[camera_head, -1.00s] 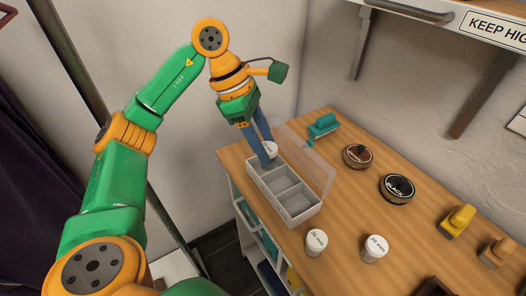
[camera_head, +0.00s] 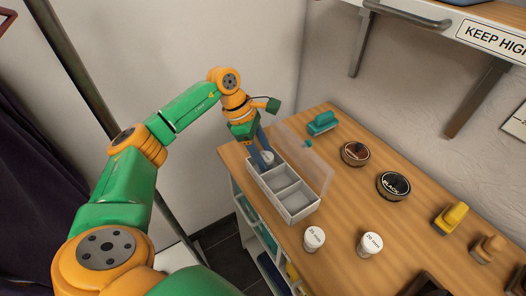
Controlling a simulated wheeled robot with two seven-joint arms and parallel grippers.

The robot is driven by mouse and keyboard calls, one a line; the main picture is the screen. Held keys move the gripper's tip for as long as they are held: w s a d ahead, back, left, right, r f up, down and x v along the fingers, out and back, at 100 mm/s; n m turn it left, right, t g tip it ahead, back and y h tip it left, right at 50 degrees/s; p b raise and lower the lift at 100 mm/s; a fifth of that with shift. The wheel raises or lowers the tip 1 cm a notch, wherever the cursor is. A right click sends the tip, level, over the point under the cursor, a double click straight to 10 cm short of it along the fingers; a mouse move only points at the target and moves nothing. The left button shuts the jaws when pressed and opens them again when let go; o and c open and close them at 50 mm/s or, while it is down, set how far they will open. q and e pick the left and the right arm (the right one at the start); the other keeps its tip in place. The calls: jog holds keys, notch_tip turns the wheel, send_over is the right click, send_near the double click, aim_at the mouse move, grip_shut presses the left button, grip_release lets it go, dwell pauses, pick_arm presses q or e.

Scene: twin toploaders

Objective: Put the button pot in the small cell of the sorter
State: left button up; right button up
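The sorter (camera_head: 297,214) is a white open tray with several cells in a row and a clear lid (camera_head: 308,163) standing open along its far right side. My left gripper (camera_head: 264,160) is at the sorter's far end, pointing down. Its blue fingers are shut on a white pot (camera_head: 268,157), low at or inside the far-end cell. The fingers partly hide the pot and that cell; whether the pot touches the floor cannot be told. The middle and near cells look empty. My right gripper is not in view.
Two white labelled pots (camera_head: 314,239) (camera_head: 370,244) stand near the sorter's front end on the wooden top (camera_head: 345,203). A shelf hangs above.

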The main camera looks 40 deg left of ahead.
pick_arm(q)
jog(key=shift+r, duration=0.25)
jog(key=shift+a+r, duration=0.15)
jog(key=shift+r, duration=0.15)
jog(key=v, duration=1.1)
jog(key=shift+a+r, duration=0.1)
jog(key=shift+r, duration=0.1)
